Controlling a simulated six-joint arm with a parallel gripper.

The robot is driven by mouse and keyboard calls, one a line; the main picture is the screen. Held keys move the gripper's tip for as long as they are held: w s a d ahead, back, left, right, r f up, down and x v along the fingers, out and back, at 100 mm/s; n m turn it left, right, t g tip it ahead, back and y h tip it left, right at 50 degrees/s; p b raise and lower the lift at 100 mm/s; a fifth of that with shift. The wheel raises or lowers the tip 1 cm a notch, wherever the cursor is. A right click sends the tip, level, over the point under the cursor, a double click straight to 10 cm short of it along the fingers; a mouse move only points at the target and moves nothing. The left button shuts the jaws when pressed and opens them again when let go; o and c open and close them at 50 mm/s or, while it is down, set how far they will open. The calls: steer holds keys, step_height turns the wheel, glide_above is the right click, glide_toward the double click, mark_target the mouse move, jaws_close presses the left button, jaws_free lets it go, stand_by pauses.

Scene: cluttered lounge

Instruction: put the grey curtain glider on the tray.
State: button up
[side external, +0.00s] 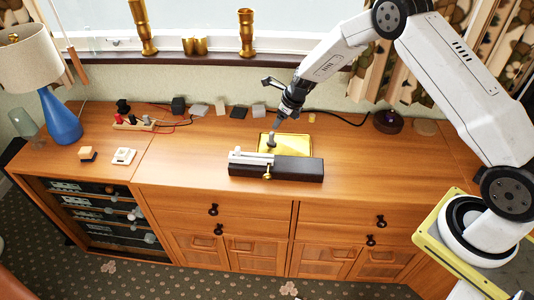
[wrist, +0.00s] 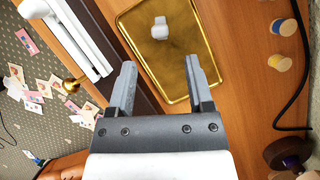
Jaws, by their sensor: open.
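The grey curtain glider (wrist: 160,28) lies on the gold tray (wrist: 188,92), near the tray's upper part in the wrist view. In the side external view the glider (side external: 271,142) is a small grey shape over the tray (side external: 298,146), partly hard to separate from my fingers. My gripper (wrist: 160,82) is open, with nothing between its fingers. The glider shows beyond the fingertips, apart from them in the wrist view. In the side external view my gripper (side external: 276,125) points down above the tray.
A dark block with a white rail (side external: 295,169) and brass knob stands along the tray's front edge. Two small yellow-topped pots (wrist: 283,27) lie beside the tray. A dark round object (side external: 388,122) stands to the right. The sideboard top (side external: 195,160) is clear left of the block.

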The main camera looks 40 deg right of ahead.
steer(key=shift+v, duration=1.95)
steer(key=shift+r, duration=0.1)
steer(key=s+a+r+n, duration=0.2)
steer(key=s+r+n, duration=0.1)
steer(key=s+n, duration=0.6)
steer(key=s+a+r+n+g+h, duration=0.1)
steer(key=s+r+n, duration=0.3)
steer(key=s+n, duration=0.6)
steer(key=s+a+r+n, duration=0.3)
steer(key=s+n, duration=0.6)
steer(key=n, duration=0.3)
steer(key=shift+s+a+r+g+h, duration=0.25)
steer(key=shift+r+g+h, duration=0.05)
steer(key=shift+r+h, duration=0.1)
